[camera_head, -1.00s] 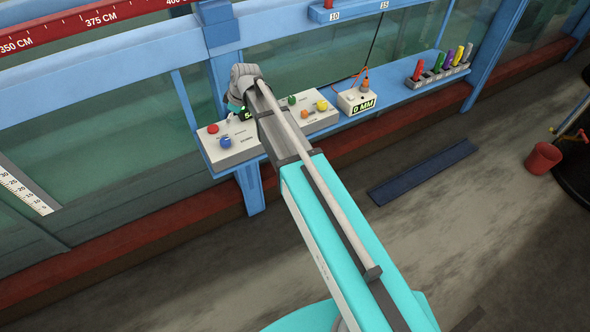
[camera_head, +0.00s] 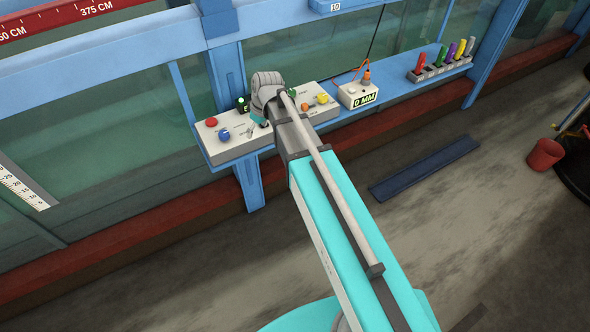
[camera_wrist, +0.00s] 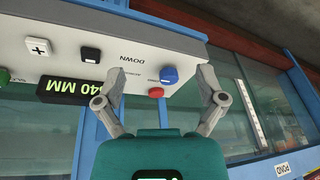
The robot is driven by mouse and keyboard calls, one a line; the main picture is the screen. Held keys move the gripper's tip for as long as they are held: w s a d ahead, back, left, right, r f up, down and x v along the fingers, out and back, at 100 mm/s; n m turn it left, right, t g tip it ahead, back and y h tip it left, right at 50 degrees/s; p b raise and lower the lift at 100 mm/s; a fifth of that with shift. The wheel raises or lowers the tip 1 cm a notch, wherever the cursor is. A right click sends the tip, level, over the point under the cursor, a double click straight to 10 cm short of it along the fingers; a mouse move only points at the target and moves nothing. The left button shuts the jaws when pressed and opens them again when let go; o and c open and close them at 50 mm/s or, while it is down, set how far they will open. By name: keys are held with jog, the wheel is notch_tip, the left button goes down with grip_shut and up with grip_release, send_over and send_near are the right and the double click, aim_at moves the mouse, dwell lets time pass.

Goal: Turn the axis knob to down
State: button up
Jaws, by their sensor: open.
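A pale control box with a blue knob (camera_head: 224,134) stands on the blue shelf left of my arm. In the wrist view the blue knob (camera_wrist: 169,75) sits near the printed word DOWN, with a red button (camera_wrist: 156,92) close to it. I cannot read which way the knob points. My gripper (camera_wrist: 160,100) is open and empty, its two grey fingers spread wide. The knob appears between the fingers, nearer the right one, with no visible contact. In the head view, my gripper (camera_head: 250,131) is over the box's right part, which my arm partly hides.
Glass panels rise behind the shelf.

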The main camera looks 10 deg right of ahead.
jog(key=s+d+f+m+h+b, duration=0.1)
jog(key=s+d+f+m+b, duration=0.2)
jog(key=s, duration=0.3)
jog(key=s+d+f+m+g+h+b, duration=0.1)
jog(key=s+d+f+m+b, duration=0.2)
jog(key=s+d, duration=0.3)
jog(key=shift+s+d+f+m, duration=0.2)
jog(key=shift+s+f+m, duration=0.15)
jog(key=shift+f, duration=0.1)
jog(key=shift+m+g+h, duration=0.3)
jog(key=shift+m, duration=0.55)
jog(key=s+d, duration=0.2)
jog(key=s, duration=0.1)
jog(key=shift+s, duration=0.25)
